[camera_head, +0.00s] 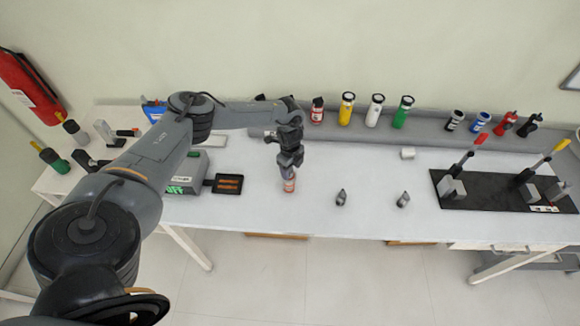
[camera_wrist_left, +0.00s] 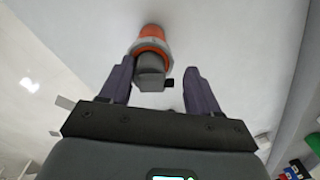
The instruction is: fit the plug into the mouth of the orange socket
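The orange socket (camera_head: 289,184) stands near the front of the white table, below my left gripper (camera_head: 290,164). In the left wrist view the orange socket (camera_wrist_left: 152,31) has a pale band and an orange rim. A grey plug (camera_wrist_left: 150,64) shows at its mouth, ringed by the rim; how deep it sits cannot be told. My left gripper (camera_wrist_left: 160,70) is open, with one dark finger on each side of the plug. A gap shows between the plug and the right-hand finger. My right gripper is in neither view.
Two small grey pieces (camera_head: 341,197) (camera_head: 403,199) stand on the table to the right. A white cylinder (camera_head: 407,153) lies behind them. A black board with levers (camera_head: 490,193) is at the right. Several bottles line the back ledge. A black tray (camera_head: 228,184) is left of the socket.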

